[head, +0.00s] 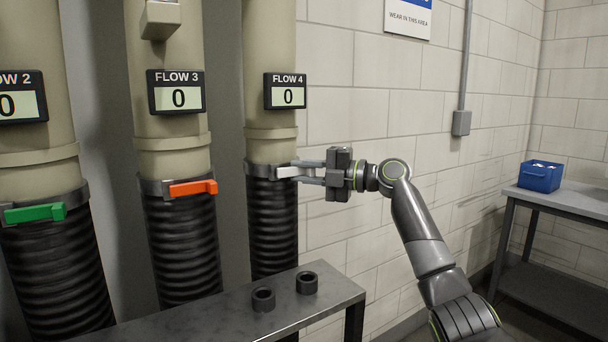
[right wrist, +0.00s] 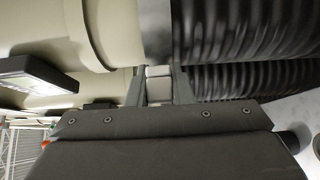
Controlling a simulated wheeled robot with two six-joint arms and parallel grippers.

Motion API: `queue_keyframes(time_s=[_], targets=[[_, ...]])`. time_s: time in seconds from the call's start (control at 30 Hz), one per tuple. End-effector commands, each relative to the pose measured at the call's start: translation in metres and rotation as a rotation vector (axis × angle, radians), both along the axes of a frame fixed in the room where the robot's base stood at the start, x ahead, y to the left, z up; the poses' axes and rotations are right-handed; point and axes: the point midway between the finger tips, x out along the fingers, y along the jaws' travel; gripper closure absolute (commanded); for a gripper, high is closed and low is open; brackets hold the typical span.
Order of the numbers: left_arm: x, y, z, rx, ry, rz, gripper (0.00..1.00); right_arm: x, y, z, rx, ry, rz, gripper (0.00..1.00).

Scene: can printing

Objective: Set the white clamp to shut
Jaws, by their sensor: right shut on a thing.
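The white clamp (head: 287,172) is on the metal band of the FLOW 4 pipe, at the top of its black ribbed hose. Its handle sticks out to the right. My right gripper (head: 312,173) comes from the right and is shut on the white handle. In the right wrist view the white handle (right wrist: 159,85) shows between the two fingers (right wrist: 159,92). Part of the handle is hidden by the fingers. My left gripper is in neither view.
An orange clamp (head: 192,188) is on the FLOW 3 pipe and a green clamp (head: 35,212) on the FLOW 2 pipe. A metal bench (head: 215,312) with two dark rings (head: 307,283) stands below. A blue bin (head: 540,177) sits on a table at the right.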

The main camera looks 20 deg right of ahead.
Motion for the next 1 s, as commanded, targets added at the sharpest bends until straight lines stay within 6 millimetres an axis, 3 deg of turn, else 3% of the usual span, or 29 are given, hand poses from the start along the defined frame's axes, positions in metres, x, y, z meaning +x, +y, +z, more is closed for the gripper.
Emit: queue_keyframes(time_s=[0.23, 0.27, 0.4, 0.77, 1.0], targets=[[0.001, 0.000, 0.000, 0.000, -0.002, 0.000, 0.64, 0.000, 0.000, -0.001, 0.000, 0.001, -0.001, 1.00], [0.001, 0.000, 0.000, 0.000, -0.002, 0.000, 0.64, 0.000, 0.000, -0.001, 0.000, 0.001, -0.001, 0.76], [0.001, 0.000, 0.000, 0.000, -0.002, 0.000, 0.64, 0.000, 0.000, 0.000, 0.000, 0.001, -0.001, 0.58], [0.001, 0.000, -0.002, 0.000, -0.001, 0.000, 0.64, -0.002, -0.004, -0.001, -0.001, 0.001, -0.002, 0.58], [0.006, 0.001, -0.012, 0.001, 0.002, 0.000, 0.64, -0.026, -0.039, -0.004, -0.004, -0.001, -0.006, 0.58]])
